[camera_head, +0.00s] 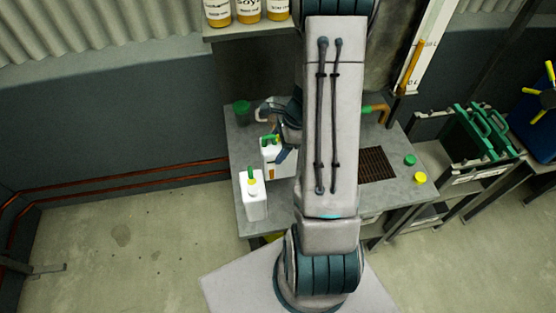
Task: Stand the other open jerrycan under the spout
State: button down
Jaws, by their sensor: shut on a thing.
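Two white jerrycans with green and yellow at their tops are on the left of the grey bench. The front jerrycan (254,204) stands upright near the left edge. The rear jerrycan (269,153) is partly hidden by my gripper (281,145), which is shut on it near its top. I cannot tell whether the rear jerrycan touches the bench. A brass-coloured spout (374,109) with a green end shows right of my arm, behind a dark drain grate (378,165). My arm hides the middle of the bench.
A green cap (410,160) and a yellow cap (420,178) lie on the bench (397,190) right of the grate. A dark green cup (242,108) stands at the back left. Green-handled equipment (485,130) stands at right. Labelled jars (248,10) sit on a shelf above.

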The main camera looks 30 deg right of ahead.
jog(key=shift+f, duration=3.8)
jog(key=shift+f, duration=0.2)
jog(key=shift+c, duration=1.6)
grip_release()
